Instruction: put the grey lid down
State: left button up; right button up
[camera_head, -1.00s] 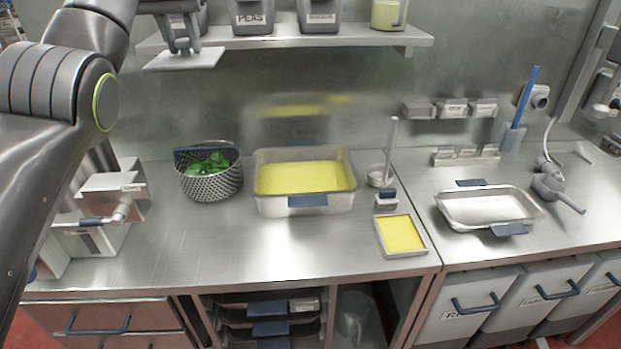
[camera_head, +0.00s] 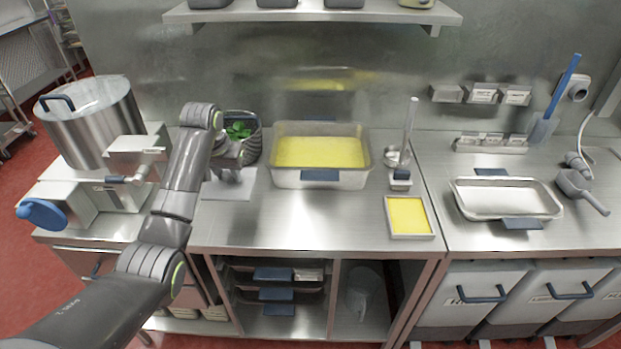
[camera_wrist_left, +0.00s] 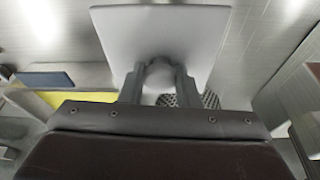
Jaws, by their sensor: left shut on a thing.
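The grey lid (camera_head: 236,188) is a flat pale square plate with a knob on top. It lies level at the counter, in front of the perforated basket with green leaves (camera_head: 243,131). I cannot tell whether it touches the counter or is just above it. My left gripper (camera_head: 228,168) points down at it and is shut on its knob. In the left wrist view the lid (camera_wrist_left: 160,30) shows beyond the fingers (camera_wrist_left: 160,82), which close on the round knob. My right gripper is not in view.
A clear pan of yellow food (camera_head: 320,178) stands right of the lid, with a small yellow tray (camera_head: 409,217) farther right. The kettle (camera_head: 97,122) and its machine stand left. The counter (camera_head: 290,222) in front of the pan is clear.

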aim_at(226, 187)
pick_arm(q)
jog(key=shift+s+a+f, duration=0.2)
jog(key=shift+s+f, duration=0.2)
jog(key=shift+f, duration=0.25)
jog(key=shift+s+a+f, duration=0.15)
jog(key=shift+s+f, duration=0.25)
jog(key=shift+f, duration=0.2)
notch_tip(226, 187, down, 7)
jog(key=shift+r+p, duration=0.2)
jog(key=shift+p, duration=0.55)
notch_tip(226, 187, down, 3)
jog(key=shift+f, duration=0.2)
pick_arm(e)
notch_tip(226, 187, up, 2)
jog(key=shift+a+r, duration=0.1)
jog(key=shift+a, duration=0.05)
pick_arm(q)
jog(key=shift+f, duration=0.15)
jog(key=o, duration=1)
jog(key=shift+c, duration=0.2)
